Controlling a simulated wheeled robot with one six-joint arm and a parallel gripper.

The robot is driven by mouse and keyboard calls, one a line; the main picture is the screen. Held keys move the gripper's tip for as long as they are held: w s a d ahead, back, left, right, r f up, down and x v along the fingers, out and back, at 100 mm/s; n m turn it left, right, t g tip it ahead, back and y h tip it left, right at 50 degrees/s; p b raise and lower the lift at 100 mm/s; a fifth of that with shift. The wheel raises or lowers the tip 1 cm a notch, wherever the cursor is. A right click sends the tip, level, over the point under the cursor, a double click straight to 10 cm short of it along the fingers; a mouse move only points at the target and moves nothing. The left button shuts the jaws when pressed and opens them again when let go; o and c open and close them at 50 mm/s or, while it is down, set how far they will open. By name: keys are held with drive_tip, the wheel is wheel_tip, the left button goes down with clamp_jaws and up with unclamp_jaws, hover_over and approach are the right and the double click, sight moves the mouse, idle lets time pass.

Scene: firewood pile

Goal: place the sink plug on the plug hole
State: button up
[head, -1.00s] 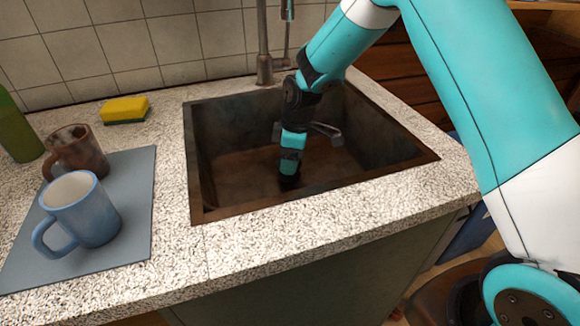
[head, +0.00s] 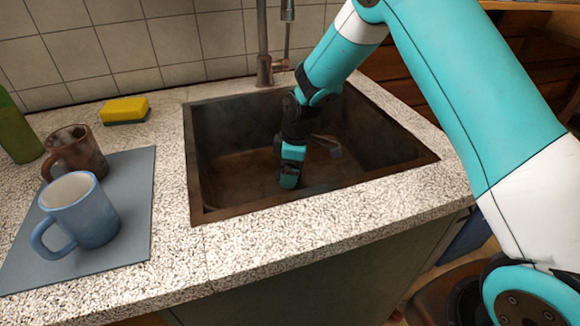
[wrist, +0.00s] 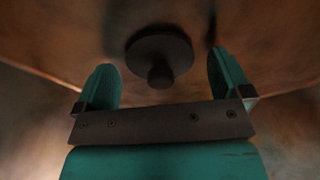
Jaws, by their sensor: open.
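The sink plug (wrist: 158,52) shows in the wrist view as a dark round disc with a small knob, on the brown sink floor. My gripper (wrist: 160,64) is open, with one teal finger on each side of the plug and a gap to both. In the head view my gripper (head: 291,168) points down inside the sink (head: 225,140), low over its floor. I cannot make out the plug in the head view. No plug hole is visible, and I cannot tell whether the plug covers it.
The tap (head: 263,60) stands behind the sink. Left of the sink, a blue mug (head: 82,212) and a brown mug (head: 77,153) stand on a grey mat (head: 120,245). A yellow sponge (head: 125,110) and a green bottle (head: 17,130) are near the wall. The front counter strip is clear.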

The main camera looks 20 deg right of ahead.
wheel_tip(320, 180, up, 12)
drive_tip(key=d+f, duration=0.1)
drive_tip(key=d, duration=0.1)
drive_tip(key=s+a+r+m, duration=0.1)
drive_tip(key=s+a+r, duration=0.1)
drive_tip(key=s+r, duration=0.2)
drive_tip(key=s+a+r+m+y, duration=0.1)
drive_tip(key=s+r, duration=0.3)
drive_tip(key=s, duration=0.6)
drive_tip(key=s+a+r+m, duration=0.2)
drive_tip(key=s+a+r, duration=0.1)
drive_tip(key=s, duration=0.4)
drive_tip(key=shift+s+r+y, duration=0.15)
drive_tip(key=shift+r+y, duration=0.25)
drive_tip(key=shift+r, duration=0.1)
drive_tip(key=s, duration=0.3)
drive_tip(key=s+m, duration=0.1)
drive_tip(key=s, duration=0.2)
drive_tip(key=s+m, duration=0.1)
drive_tip(key=s, duration=0.2)
drive_tip(key=shift+s+a+r+g+y, duration=0.2)
drive_tip(key=shift+s+r+g+y, duration=0.1)
drive_tip(key=shift+s+y, duration=0.1)
